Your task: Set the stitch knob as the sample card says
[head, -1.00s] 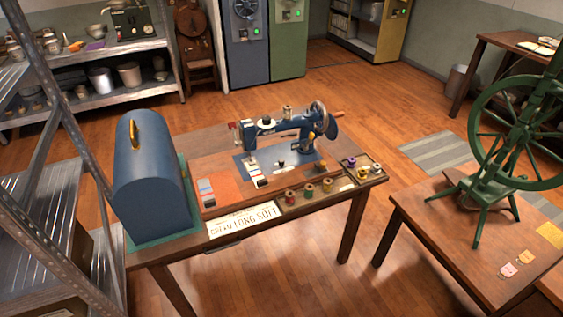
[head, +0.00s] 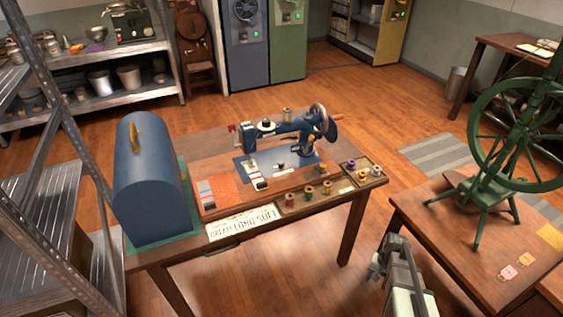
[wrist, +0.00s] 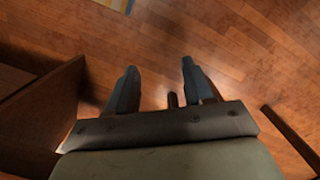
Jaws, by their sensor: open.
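A blue sewing machine (head: 285,132) with a handwheel on its right stands on the wooden table. A dark round knob on a pale base (head: 266,125) shows on top of the machine's left part; I cannot tell its setting or whether it is the stitch knob. A white card with dark lettering (head: 241,223) lies at the table's front edge; I cannot read it surely. My gripper (wrist: 160,68) is open and empty, with bare floor between its fingers. In the head view my arm stands in front of the table's right end, apart from the machine.
A blue domed case (head: 150,185) stands on the table's left. A tray of thread spools (head: 340,188) lies along the right front. A green spinning wheel (head: 515,135) stands on the right-hand table (head: 440,225). A metal shelf rises at left. Floor shows between the tables.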

